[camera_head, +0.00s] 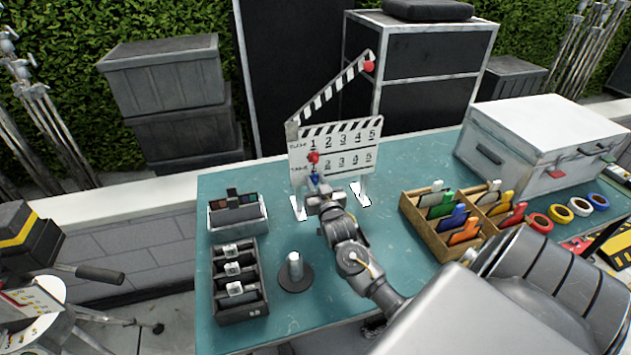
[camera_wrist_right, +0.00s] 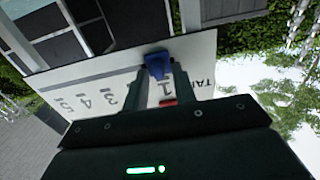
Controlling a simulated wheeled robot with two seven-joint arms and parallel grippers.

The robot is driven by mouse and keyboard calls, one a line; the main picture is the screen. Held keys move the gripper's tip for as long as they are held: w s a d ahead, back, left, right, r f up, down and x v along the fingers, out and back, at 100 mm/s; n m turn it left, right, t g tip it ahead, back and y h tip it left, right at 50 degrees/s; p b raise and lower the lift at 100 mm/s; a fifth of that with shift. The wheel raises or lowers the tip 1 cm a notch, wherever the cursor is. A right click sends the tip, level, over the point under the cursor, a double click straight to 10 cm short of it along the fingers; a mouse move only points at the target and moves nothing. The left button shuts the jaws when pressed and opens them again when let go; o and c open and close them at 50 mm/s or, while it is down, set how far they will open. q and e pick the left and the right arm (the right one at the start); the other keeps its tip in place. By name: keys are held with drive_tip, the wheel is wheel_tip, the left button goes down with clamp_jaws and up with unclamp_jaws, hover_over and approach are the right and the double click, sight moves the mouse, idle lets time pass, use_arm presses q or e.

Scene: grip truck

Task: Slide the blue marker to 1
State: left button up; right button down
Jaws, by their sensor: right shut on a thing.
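The white clapperboard (camera_head: 335,165) stands on the teal table with its striped arm raised; it has two rows of numbers, 1 to 5. The blue marker (camera_head: 315,178) is at its lower left, just below the 1 of the lower row. My right gripper (camera_head: 318,190) is shut on the blue marker, which shows between its fingers in the wrist view (camera_wrist_right: 158,66), beside the printed 1. A red marker (camera_head: 313,157) sits above the blue one, near the 1s. The gripper partly hides the board's lower left corner. My left gripper is not in view.
A black compartment tray (camera_head: 238,310), a small grey caddy (camera_head: 264,212) and a round stand (camera_head: 295,280) are left of my arm. A wooden organizer (camera_head: 410,208) with coloured tabs, tape rolls (camera_head: 562,214) and a white case (camera_head: 535,120) are right. The table between board and organizer is clear.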

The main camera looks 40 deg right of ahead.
drive_tip(key=shift+a, duration=0.15)
drive_tip(key=c, duration=1.5)
unclamp_jaws()
drive_tip(key=shift+w+a, duration=0.1)
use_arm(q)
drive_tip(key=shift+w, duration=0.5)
